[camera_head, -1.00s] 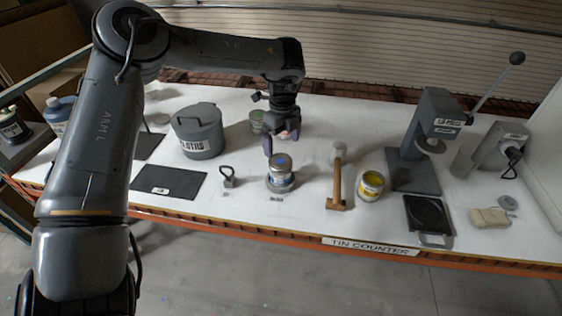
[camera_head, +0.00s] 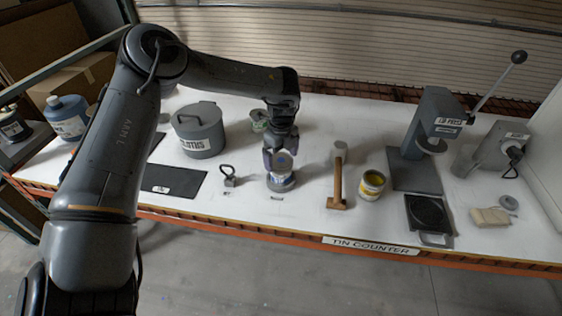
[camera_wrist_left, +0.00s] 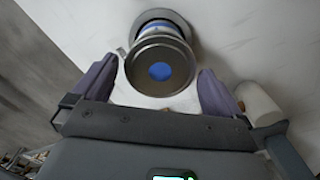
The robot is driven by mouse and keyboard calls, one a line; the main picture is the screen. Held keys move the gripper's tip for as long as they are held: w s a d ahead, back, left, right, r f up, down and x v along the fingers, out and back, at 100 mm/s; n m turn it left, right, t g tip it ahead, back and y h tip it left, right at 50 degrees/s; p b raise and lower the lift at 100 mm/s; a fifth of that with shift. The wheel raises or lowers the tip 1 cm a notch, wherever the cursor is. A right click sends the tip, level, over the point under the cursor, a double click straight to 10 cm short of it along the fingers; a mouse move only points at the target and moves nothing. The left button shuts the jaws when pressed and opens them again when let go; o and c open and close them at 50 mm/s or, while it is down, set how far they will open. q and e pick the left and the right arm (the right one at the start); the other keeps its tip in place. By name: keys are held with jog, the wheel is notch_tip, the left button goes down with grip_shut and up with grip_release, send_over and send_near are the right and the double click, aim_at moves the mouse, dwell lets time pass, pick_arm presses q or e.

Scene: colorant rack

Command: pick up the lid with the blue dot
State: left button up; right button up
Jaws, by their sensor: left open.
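The lid with the blue dot (camera_wrist_left: 160,71) is a round silvery disc. It sits on top of a tin with a blue and white band (camera_wrist_left: 158,28). In the head view the lid (camera_head: 284,161) and tin stand near the counter's front edge on a round grey base (camera_head: 281,184). My left gripper (camera_head: 281,159) is open and pointing down over the tin. In the left wrist view its purple fingers (camera_wrist_left: 158,88) stand on either side of the lid, with gaps showing. My right gripper is not in view.
A lever press (camera_head: 425,140) stands farther right. Another tin (camera_head: 259,119) is behind.

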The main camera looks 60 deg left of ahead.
pick_arm(q)
jog(key=c, duration=0.9)
jog(key=shift+o, duration=0.2)
